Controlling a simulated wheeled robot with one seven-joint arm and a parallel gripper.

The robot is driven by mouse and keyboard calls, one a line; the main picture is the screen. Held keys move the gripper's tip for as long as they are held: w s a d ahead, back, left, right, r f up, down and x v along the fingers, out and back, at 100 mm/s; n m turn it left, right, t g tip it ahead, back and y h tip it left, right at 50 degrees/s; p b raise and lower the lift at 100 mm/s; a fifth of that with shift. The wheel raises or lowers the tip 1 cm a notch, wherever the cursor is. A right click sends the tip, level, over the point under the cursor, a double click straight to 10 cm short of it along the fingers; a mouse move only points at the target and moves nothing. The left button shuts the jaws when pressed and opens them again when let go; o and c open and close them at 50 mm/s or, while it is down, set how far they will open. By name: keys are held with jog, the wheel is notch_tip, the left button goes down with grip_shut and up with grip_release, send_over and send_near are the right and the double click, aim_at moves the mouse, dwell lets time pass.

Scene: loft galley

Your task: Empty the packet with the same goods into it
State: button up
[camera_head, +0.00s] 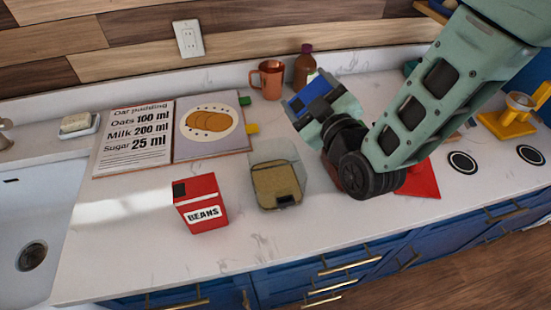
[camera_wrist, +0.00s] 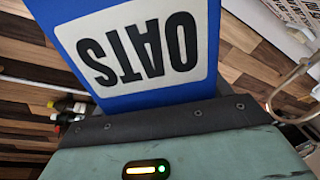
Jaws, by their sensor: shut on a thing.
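My gripper (camera_head: 325,108) is shut on a blue oats packet (camera_head: 312,88), held above the counter behind and right of the clear container. In the wrist view the oats packet (camera_wrist: 140,50) fills the upper middle, its white OATS label upside down. The packet's opening cannot be made out. The clear container (camera_head: 277,185) stands on the counter with tan contents and a small dark part at its front; its label, if any, is not visible. A red beans packet (camera_head: 202,203) stands upright to its left, apart from it.
An open recipe book (camera_head: 170,135) lies at the back left. A copper jug (camera_head: 268,80) and a brown bottle (camera_head: 305,65) stand behind. A red item (camera_head: 421,182) is partly hidden by my arm. A yellow scale (camera_head: 508,123) is at right. The front counter is clear; a sink (camera_head: 38,210) is left.

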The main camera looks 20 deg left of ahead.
aim_at(297, 113)
jog(key=shift+s+a+f+n+p, duration=0.15)
jog(key=shift+a+f+n+p, duration=0.1)
jog(key=shift+n, duration=0.25)
jog(key=shift+s+a+f+n+p, duration=0.15)
jog(key=shift+n+p, duration=0.1)
jog(key=shift+n, duration=0.25)
jog(key=shift+s+f+n, duration=0.1)
jog(key=shift+f+n, duration=0.7)
jog(key=shift+n, duration=0.2)
jog(key=shift+s+a+f+n+p, duration=0.2)
jog(key=shift+f+n+p, duration=0.25)
jog(key=shift+n, duration=0.25)
jog(key=shift+s+a+f+n+p, duration=0.15)
jog(key=shift+f+n+p, duration=0.3)
jog(key=shift+n, duration=0.25)
jog(key=shift+s+a+f+n+b, duration=0.25)
jog(key=shift+a+f+n, duration=0.2)
jog(key=shift+f, duration=0.3)
jog(key=shift+s+a+f+n+b, duration=0.15)
jog(key=shift+s+a+f+n, duration=0.15)
jog(key=shift+f+n, duration=0.35)
jog(key=shift+s+a+f+n+b, duration=0.2)
jog(key=shift+f+n+b, duration=0.4)
jog(key=shift+n+b, duration=0.15)
